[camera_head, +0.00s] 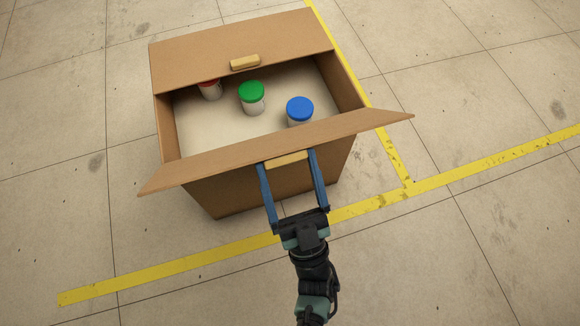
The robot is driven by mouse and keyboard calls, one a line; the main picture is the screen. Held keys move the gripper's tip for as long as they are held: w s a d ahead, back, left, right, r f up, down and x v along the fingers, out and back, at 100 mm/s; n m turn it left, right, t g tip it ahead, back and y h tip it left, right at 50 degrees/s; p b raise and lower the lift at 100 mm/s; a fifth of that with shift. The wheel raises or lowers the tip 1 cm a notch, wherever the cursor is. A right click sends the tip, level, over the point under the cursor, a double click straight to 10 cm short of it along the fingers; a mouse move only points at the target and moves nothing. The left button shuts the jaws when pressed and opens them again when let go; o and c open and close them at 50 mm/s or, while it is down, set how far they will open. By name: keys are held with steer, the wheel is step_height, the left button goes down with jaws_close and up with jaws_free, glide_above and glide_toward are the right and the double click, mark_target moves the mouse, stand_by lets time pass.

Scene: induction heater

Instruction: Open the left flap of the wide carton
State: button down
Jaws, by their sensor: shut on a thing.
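The wide brown carton (260,187) stands on the floor, with two flaps seen at its top. The near flap (215,165) is tilted up and outward toward me, with its corners reaching past the carton's sides. My gripper (286,159) is shut on the near flap's tan handle (287,162), one blue finger at each end. The far flap (235,40) leans over the back of the opening, and its own tan handle (245,62) is free. I cannot tell from the picture which flap is called left.
Inside the carton are a green-lidded jar (252,98), a blue-lidded jar (299,111) and a red-lidded jar (211,90) partly hidden by the far flap. Yellow floor lines (450,178) run beside the carton. The surrounding floor is clear.

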mark_target(287, 165)
steer(key=r+p, duration=0.1)
steer(key=p, duration=0.1)
steer(key=w+r+g+p, duration=0.1)
steer(key=shift+w+a+r+p, duration=0.15)
steer(key=shift+a+p, duration=0.05)
steer(key=shift+p, duration=0.2)
steer(key=shift+w+a+r+g+h+p, duration=0.15)
steer(key=shift+w+g+h+p, duration=0.2)
steer(key=shift+g+p, duration=0.5)
jaws_free()
steer(key=v, duration=1.3)
steer(key=shift+f, duration=0.3)
steer(key=shift+w, duration=0.15)
